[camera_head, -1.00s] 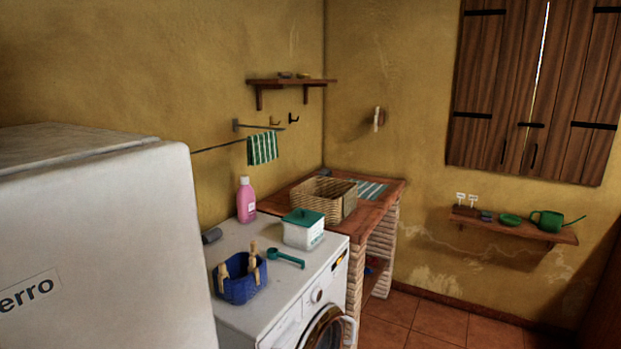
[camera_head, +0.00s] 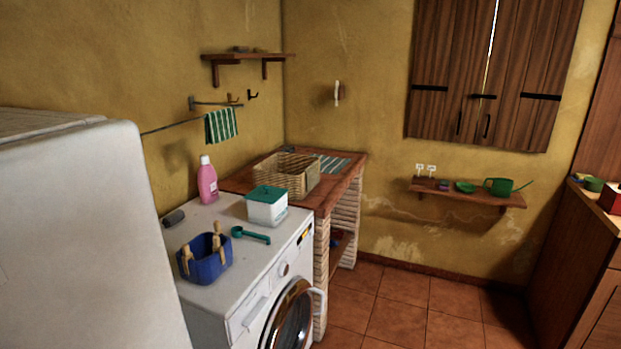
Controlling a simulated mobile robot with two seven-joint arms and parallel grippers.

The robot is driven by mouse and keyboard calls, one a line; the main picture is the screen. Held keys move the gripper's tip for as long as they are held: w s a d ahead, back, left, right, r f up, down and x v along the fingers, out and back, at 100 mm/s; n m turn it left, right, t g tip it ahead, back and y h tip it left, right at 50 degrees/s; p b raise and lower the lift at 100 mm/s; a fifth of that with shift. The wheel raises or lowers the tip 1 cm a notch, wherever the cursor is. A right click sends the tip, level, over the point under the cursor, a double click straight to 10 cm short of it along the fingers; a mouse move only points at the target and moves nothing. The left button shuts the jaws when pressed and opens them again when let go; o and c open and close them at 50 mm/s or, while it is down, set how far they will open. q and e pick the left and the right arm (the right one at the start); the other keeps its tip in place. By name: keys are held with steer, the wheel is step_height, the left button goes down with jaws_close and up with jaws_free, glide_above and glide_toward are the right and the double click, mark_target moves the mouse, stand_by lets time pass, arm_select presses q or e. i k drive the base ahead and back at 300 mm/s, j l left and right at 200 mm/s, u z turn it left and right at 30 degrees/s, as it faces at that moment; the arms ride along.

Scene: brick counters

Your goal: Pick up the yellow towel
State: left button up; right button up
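No yellow towel can be made out in the head view. A green and white striped towel (camera_head: 221,125) hangs from a wall rail, and a similar striped cloth (camera_head: 333,165) lies on the brick counter (camera_head: 348,186) by the wall. A wicker basket (camera_head: 287,176) stands on that counter; its inside is mostly hidden by its walls. Neither of my grippers shows in the view.
A white washing machine (camera_head: 255,308) holds a pink bottle (camera_head: 208,181), a white box with green lid (camera_head: 267,206), a green scoop (camera_head: 251,235) and a blue peg basket (camera_head: 206,259). A white appliance (camera_head: 80,230) blocks the near left. The tiled floor (camera_head: 395,310) is clear.

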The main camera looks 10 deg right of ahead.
mark_target(312, 172)
steer(key=i+l+u, duration=0.1)
steer(key=u, duration=0.3)
steer(key=i+l+u, duration=0.1)
steer(key=u, duration=0.35)
steer(key=i+l+u, duration=0.15)
steer(key=l, duration=0.15)
steer(key=i+l+u, duration=0.15)
steer(key=l, duration=0.15)
steer(key=l+u, duration=0.15)
steer(key=l, duration=0.15)
steer(key=i+l, duration=0.15)
steer(key=l, duration=0.3)
steer(key=i+l+u, duration=0.1)
steer(key=l, duration=0.35)
steer(key=i+l, duration=0.1)
steer(key=l, duration=0.35)
steer(key=i+l, duration=0.1)
steer(key=l, duration=0.4)
steer(key=i+u, duration=0.05)
